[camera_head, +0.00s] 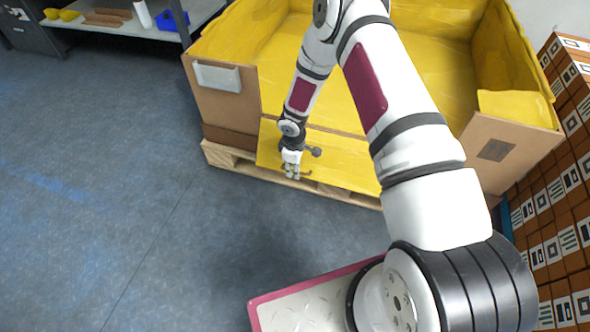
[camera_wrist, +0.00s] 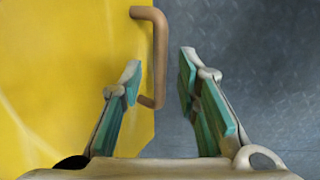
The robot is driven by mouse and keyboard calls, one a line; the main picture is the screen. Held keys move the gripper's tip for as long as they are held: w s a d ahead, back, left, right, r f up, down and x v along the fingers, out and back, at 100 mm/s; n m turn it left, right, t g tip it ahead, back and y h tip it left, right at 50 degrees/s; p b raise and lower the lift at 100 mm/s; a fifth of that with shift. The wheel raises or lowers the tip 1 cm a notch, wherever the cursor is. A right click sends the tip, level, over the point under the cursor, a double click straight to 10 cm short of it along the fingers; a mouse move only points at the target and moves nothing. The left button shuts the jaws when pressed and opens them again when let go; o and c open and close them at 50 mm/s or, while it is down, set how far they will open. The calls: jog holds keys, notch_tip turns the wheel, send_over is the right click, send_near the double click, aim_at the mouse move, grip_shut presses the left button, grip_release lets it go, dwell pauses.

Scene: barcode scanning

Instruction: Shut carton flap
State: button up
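The carton (camera_head: 232,105) is large and brown with a yellow inside. Its front flap (camera_head: 345,160) is folded down and outward, yellow face showing, at the front of the carton. In the wrist view the flap (camera_wrist: 60,70) fills the left side. A brown U-shaped handle (camera_wrist: 160,45) stands out from the flap's edge. My gripper (camera_head: 291,173) is at the flap's outer left part. In the wrist view my gripper (camera_wrist: 161,68) is open, with the handle's bar between its two teal-padded fingers. I cannot tell whether a finger touches the handle.
The carton stands on a wooden pallet (camera_head: 225,157). A stack of brown labelled boxes (camera_head: 560,215) rises close on the right. A shelf (camera_head: 115,27) with small items stands at the upper left. The blue-grey floor (camera_head: 120,190) is clear on the left.

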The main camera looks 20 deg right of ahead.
jog(key=shift+f, duration=0.15)
jog(key=shift+c, duration=0.6)
grip_shut()
jog(key=shift+s, duration=0.1)
